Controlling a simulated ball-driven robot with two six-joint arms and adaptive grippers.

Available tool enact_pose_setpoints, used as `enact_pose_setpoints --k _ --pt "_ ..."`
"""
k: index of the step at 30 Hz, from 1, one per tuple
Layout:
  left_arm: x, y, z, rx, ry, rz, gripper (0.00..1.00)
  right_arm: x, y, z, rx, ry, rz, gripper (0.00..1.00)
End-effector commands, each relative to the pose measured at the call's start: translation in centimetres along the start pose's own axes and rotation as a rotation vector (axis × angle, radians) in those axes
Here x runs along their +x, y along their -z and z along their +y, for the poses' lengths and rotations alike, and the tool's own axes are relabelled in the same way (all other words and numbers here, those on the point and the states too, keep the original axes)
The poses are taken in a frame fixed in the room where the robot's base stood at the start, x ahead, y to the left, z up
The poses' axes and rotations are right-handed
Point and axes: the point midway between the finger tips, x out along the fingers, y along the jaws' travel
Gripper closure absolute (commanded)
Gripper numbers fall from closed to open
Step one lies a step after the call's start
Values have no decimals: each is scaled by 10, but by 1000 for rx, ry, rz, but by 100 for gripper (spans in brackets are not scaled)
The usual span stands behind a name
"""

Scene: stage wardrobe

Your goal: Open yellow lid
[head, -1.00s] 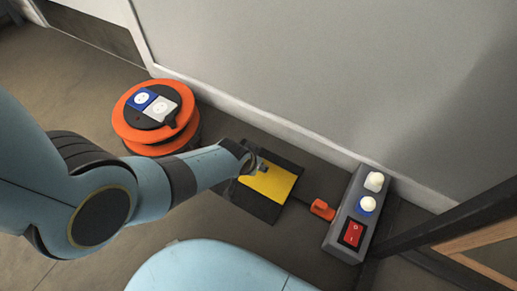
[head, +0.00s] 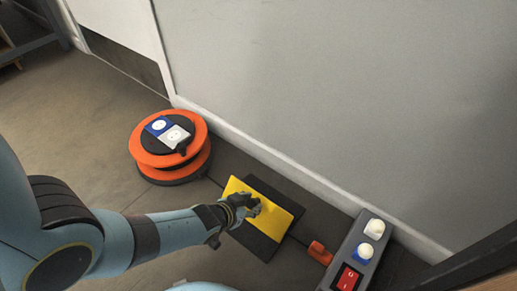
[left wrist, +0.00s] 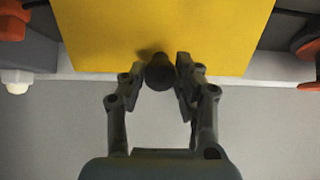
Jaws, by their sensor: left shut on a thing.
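The yellow lid (head: 278,216) is a flat yellow plate over a dark square base (head: 257,244) on the floor. Its upper left corner overlaps the base's edge, so the lid looks raised or tilted off it. My left gripper (head: 250,205) is over the lid, shut on its dark knob (left wrist: 160,72). In the left wrist view, the two fingers of the gripper (left wrist: 160,80) stand on either side of the round knob, and the yellow lid (left wrist: 160,25) fills the top. What lies under the lid is hidden. My right gripper is not in view.
An orange and black cable reel (head: 170,147) stands to the left. A grey box (head: 355,250) with a red switch and white knobs is at the lower right, with an orange piece (head: 320,253) beside it. The wall (head: 330,100) runs close behind.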

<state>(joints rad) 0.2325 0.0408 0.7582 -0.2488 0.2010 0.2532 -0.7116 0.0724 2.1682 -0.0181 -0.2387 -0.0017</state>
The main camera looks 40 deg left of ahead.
Motion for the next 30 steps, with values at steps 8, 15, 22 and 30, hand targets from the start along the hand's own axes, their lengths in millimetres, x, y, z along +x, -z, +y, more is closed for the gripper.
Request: enact_pose_setpoints --k 8,15,22,30 --pt "-12 -15 -2 0 3 -14 100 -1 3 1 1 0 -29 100" --pt "-24 -31 -2 0 3 -21 100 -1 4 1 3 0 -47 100" --pt "-33 -49 -2 0 2 -23 100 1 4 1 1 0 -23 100" --pt "-38 -63 -2 -1 2 -22 100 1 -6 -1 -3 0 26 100"
